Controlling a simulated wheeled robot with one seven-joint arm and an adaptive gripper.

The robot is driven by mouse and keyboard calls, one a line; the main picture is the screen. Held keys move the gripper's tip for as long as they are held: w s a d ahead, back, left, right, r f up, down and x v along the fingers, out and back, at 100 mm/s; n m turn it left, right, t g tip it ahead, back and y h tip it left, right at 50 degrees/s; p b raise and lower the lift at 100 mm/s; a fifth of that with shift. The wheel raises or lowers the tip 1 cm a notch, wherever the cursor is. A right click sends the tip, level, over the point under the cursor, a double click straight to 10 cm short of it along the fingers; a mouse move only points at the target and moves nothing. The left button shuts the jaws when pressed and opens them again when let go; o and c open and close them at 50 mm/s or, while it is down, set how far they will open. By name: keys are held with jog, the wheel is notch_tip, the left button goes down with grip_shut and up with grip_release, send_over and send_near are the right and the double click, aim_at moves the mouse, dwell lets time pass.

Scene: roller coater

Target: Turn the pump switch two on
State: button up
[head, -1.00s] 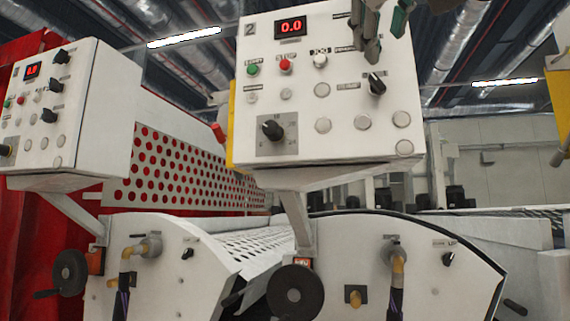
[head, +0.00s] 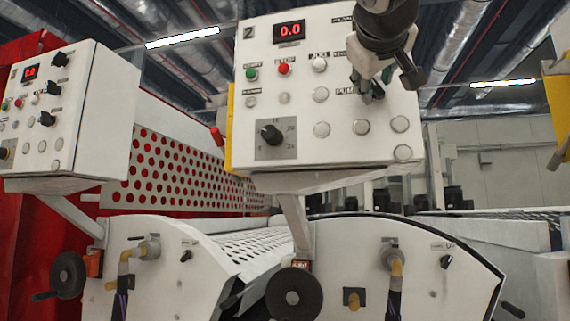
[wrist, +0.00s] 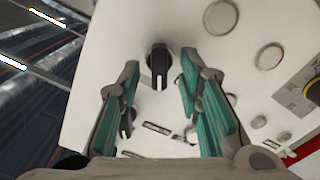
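The control panel marked 2 (head: 335,155) fills the middle of the head view. Its black pump switch (wrist: 158,62) shows in the wrist view, ahead of and between my fingertips. In the head view my gripper (head: 368,84) hangs in front of the switch and hides most of it, beside the pump label (head: 346,91). My gripper also shows in the wrist view (wrist: 158,72), its two teal fingers spread apart with a gap on both sides of the switch. I see no contact.
Round blank caps (head: 361,127) and a large black dial (head: 271,134) sit near the switch. Another black knob (wrist: 127,122) lies by the left finger in the wrist view. A similar panel (head: 70,120) stands at left. Handwheels (head: 294,294) are below.

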jog(key=shift+w, duration=0.15)
jog(key=shift+c, duration=0.4)
grip_shut()
jog(key=m+b, duration=0.1)
jog(key=m, duration=0.2)
jog(key=m+b, duration=0.2)
jog(key=shift+d+m, duration=0.2)
jog(key=shift+m, duration=0.2)
jog(key=m+b, duration=0.1)
jog(key=m, duration=0.5)
jog(key=shift+b, duration=0.3)
